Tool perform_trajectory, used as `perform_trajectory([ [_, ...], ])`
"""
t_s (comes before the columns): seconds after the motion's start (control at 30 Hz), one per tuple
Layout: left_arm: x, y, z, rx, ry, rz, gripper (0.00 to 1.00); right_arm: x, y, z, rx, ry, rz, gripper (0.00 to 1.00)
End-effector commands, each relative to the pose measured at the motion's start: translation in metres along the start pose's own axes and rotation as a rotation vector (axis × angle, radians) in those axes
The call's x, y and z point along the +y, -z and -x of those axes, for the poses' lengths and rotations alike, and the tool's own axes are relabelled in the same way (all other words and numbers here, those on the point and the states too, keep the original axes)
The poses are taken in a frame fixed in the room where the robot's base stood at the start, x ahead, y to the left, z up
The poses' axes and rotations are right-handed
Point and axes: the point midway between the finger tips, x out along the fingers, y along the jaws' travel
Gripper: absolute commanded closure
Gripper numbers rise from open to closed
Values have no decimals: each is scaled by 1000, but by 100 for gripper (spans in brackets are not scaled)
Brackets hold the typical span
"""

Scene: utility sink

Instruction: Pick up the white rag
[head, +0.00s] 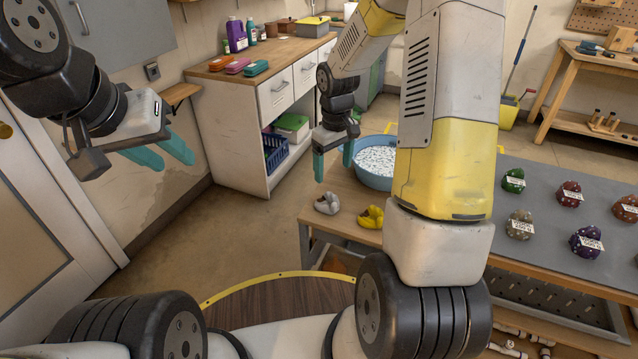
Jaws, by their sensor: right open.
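The white rag (327,204) lies crumpled on the left end of the wooden table, beside a crumpled yellow rag (371,217). My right gripper (333,172) points down with its teal fingers apart and empty. In the head view its fingertips show just above the white rag, not visibly touching it; the exact height gap cannot be told. My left gripper (176,164) is at the upper left, away from the table, with its teal fingers apart and nothing between them.
A blue basin (374,182) with white contents stands behind the rags, partly hidden by my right arm. Several labelled bundles, such as a green one (513,181), lie on the grey mat (553,235) at right. A white cabinet (237,127) stands behind. The floor at left is clear.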

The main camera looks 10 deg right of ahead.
Motion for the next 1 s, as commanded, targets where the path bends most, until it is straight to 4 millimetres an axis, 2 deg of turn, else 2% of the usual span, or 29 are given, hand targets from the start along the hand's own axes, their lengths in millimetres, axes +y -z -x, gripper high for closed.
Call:
perform_trajectory([
  [0.03,0,0,0,0,0,0,64,1,3,-18,-20,13,16,20],
  [0.2,0,0,0,0,0,0,64,2,8,-50,-47,31,54,20],
  [0.57,0,0,0,0,0,0,64,-1,9,-91,-52,35,62,20],
  [0.8,0,0,0,0,0,0,64,-4,12,-125,-51,35,60,20],
  [1.0,0,0,0,0,0,0,64,-4,12,-132,-49,33,60,20],
])
